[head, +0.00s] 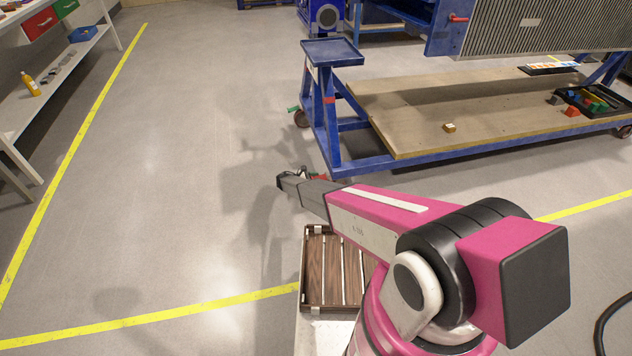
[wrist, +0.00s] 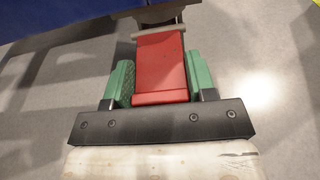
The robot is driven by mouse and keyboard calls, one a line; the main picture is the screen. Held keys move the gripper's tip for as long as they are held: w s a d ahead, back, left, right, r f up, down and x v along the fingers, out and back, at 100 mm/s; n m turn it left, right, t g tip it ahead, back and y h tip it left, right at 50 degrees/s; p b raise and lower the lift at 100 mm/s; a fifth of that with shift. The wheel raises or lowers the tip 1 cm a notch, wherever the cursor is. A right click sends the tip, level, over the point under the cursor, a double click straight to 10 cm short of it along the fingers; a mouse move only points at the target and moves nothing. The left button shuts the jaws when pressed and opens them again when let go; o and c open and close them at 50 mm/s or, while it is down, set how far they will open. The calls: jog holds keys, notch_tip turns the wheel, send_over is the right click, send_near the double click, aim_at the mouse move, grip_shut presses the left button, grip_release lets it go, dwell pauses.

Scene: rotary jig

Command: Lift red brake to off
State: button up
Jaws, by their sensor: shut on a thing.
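The red brake (wrist: 160,62) is a flat red pedal in the middle of the wrist view. A small part of it (head: 319,177) shows in the head view at the foot of the blue jig's near left leg. My gripper (wrist: 158,74) has one green finger pad on each side of the pedal and is shut on it. In the head view my gripper is small and mostly hidden by the arm. The castor under the brake is largely hidden, and I cannot tell the pedal's exact tilt.
The blue jig frame (head: 338,146) carries a wooden deck (head: 470,110) with a small box (head: 449,127) on it. Another castor (head: 301,118) with a green pedal (head: 293,109) stands farther back. A slatted wooden tray (head: 322,265) is near my base. The floor to the left is clear.

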jog(key=shift+d+r+g+y, duration=0.1)
jog(key=shift+r+g+y, duration=0.15)
jog(key=shift+r+y, duration=0.5)
jog(key=shift+r+g+y, duration=0.25)
jog(key=shift+r+y, duration=0.05)
jog(key=shift+y, duration=0.75)
jog(key=o, duration=1.3)
jog(key=v, duration=1)
jog(key=shift+s+a+r, duration=0.1)
jog(key=shift+a+r, duration=0.2)
jog(key=shift+r, duration=0.05)
